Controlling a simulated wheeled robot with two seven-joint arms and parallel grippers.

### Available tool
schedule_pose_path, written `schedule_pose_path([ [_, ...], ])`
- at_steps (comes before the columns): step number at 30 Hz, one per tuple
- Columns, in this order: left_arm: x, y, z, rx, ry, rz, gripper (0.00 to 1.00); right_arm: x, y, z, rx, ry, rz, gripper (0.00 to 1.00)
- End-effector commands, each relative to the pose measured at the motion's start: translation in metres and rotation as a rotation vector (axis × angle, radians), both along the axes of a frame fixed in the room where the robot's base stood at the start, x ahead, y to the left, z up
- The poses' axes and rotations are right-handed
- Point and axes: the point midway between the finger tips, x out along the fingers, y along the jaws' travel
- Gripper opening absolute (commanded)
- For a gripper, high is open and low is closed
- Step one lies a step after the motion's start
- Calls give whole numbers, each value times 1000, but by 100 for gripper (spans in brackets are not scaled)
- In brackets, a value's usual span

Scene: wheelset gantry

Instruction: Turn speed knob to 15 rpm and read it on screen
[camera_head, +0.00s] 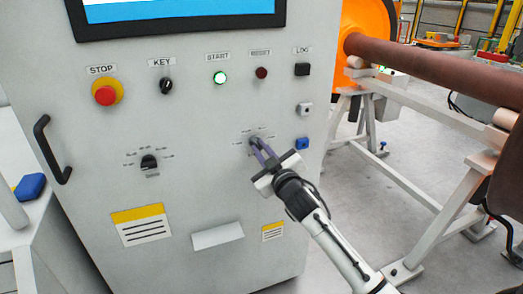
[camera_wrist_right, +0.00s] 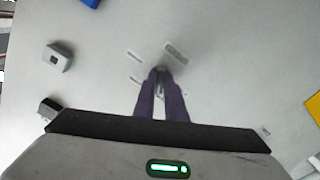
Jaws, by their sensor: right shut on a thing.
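My right gripper (camera_head: 262,150) reaches up from the lower right to the grey control cabinet (camera_head: 200,190). Its purple fingers are shut on a small dark knob (camera_head: 254,140) with a ring of tiny marks around it. The right wrist view shows the fingers (camera_wrist_right: 161,85) meeting at this knob, which they mostly hide. Its pointer and labels are too small to read. A second black knob (camera_head: 149,162) with scale marks sits further left on the panel. My left gripper is out of view.
The panel has a red stop button (camera_head: 105,95), a key switch (camera_head: 166,86), a lit green start button (camera_head: 220,77) and a reset button (camera_head: 261,72). A black handle (camera_head: 52,150) juts out at left. A brown shaft (camera_head: 430,75) on white stands is at right.

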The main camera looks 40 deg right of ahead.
Motion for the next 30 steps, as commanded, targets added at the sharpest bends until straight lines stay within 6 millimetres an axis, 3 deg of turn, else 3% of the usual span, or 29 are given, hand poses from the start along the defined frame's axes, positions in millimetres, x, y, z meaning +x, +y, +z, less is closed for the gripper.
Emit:
schedule_pose_path([
  [11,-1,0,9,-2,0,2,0,0,1,1,177,-42,-1,0],
  [30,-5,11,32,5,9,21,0,0,2,2,741,-177,-1,0],
])
